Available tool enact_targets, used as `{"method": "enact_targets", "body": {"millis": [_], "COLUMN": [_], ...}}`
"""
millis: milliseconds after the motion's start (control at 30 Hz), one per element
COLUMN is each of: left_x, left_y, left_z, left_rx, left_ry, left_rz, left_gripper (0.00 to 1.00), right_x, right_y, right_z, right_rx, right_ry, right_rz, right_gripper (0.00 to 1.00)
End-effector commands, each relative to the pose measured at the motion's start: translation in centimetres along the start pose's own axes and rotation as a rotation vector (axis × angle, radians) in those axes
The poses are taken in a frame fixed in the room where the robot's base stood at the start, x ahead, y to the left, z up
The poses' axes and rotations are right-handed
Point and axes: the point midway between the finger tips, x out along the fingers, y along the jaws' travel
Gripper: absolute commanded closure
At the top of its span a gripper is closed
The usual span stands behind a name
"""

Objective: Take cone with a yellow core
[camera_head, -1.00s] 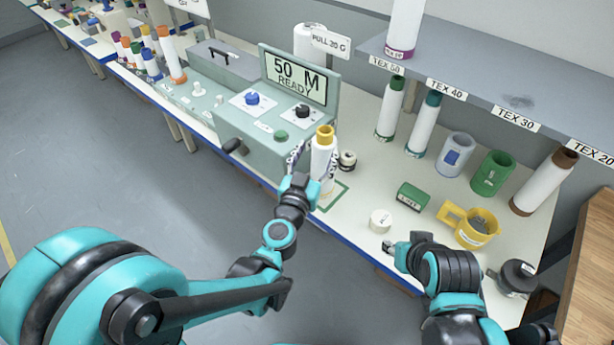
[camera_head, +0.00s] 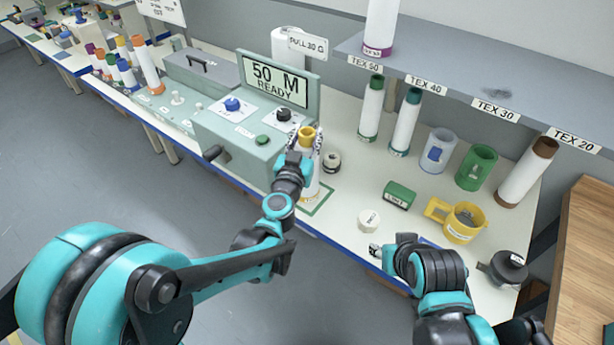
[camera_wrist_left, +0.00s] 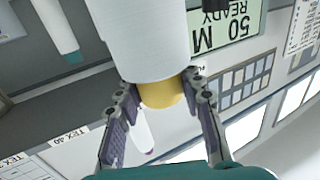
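The cone with a yellow core (camera_head: 313,187) is white and stands upright on a green-outlined square on the table. Its yellow core end (camera_head: 306,133) shows at the top. My left gripper (camera_head: 305,145) is at the top of the cone, with a finger on each side. In the left wrist view the fingers of my left gripper (camera_wrist_left: 162,92) press close against both sides at the yellow core (camera_wrist_left: 164,94). Part of the cone is hidden behind the gripper in the head view. My right gripper (camera_head: 376,250) is low over the table's front edge, and its fingers are barely visible.
The green winding machine (camera_head: 225,125) stands just left. A small dark-and-white spool (camera_head: 331,161) is close right of the cone. A shelf (camera_head: 470,85) overhangs the back.

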Motion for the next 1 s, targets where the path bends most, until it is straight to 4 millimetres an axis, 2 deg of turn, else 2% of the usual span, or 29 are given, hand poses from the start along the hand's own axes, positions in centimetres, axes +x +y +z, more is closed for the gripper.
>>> {"method": "enact_targets", "body": {"millis": [33, 100, 467, 667, 767, 1000], "left_x": [0.0, 0.0, 0.0, -0.1, -0.1, -3.1], "left_y": [0.0, 0.0, 0.0, 0.0, 0.0, 5.1], "left_z": [0.0, 0.0, -0.4, -2.7, -4.8, -7.8], "left_rx": [0.0, 0.0, 0.0, 0.0, 0.0, 0.0], "left_ry": [0.0, 0.0, 0.0, 0.0, 0.0, 0.0], "left_rz": [0.0, 0.0, 0.0, 0.0, 0.0, 0.007], "left_gripper": [0.85, 1.0, 1.0, 1.0, 1.0, 1.0], "right_x": [0.0, 0.0, -0.2, -1.2, -2.2, -3.7], "right_y": [0.0, 0.0, 0.0, 0.0, 0.0, 0.0], "right_z": [0.0, 0.0, -0.1, -0.9, -1.6, -2.6], "right_rx": [0.0, 0.0, 0.0, 0.0, 0.0, 0.0], "right_ry": [0.0, 0.0, 0.0, 0.0, 0.0, 0.0], "right_rz": [0.0, 0.0, 0.0, 0.0, 0.0, 0.0], "right_gripper": [0.6, 0.6, 0.6, 0.6, 0.6, 0.6]}}
